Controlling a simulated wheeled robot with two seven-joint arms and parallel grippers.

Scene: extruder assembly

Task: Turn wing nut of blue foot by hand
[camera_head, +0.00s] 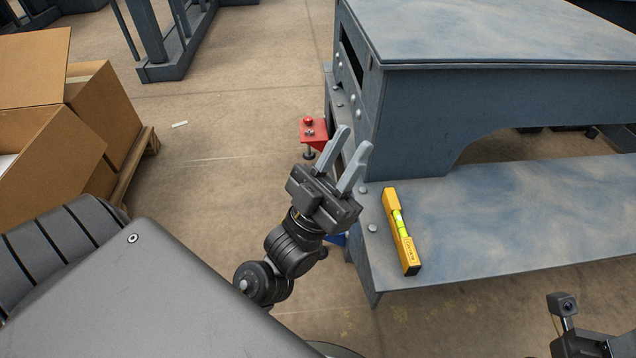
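The blue foot (336,240) shows only as a small blue patch low at the left edge of the blue-grey machine frame (520,200). My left gripper and wrist hide most of it, and I cannot see its wing nut. My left gripper (355,138) is open and empty. Its two grey fingers point up and to the right, close in the picture to the frame's left side. Part of my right wrist or gripper (590,346) shows at the bottom right corner; its fingers are out of view.
A red foot (314,130) with a red knob sticks out farther back on the frame's left side. A yellow spirit level (401,232) lies on the frame's lower plate. Cardboard boxes (105,110) stand on a pallet at left. The floor between is mostly clear.

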